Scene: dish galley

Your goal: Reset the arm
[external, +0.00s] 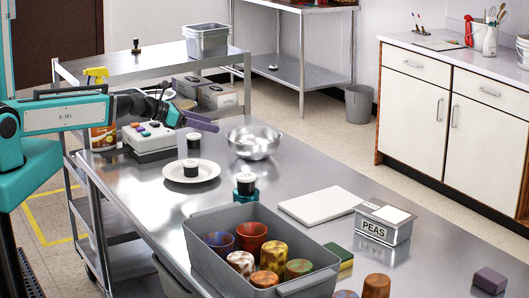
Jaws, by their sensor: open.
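My teal arm (60,115) reaches in from the left, roughly level, over the near end of the steel table (310,175). My gripper (214,126) points right and slightly down, above the white plate (205,173) with a dark-and-white cup-like item (190,169) on it. The gripper is open and no object shows between its fingers. Its fingers overlap in this view, so the gap is hard to see. A white box with coloured buttons (150,140) sits just below my wrist.
A metal bowl (254,143) stands right of my gripper. A grey bin of several patterned cups (200,259), a white board (320,205) and a PEAS tin (383,224) stand nearer the front. A cart with a grey tub (207,42) is behind. The table's right part has free room.

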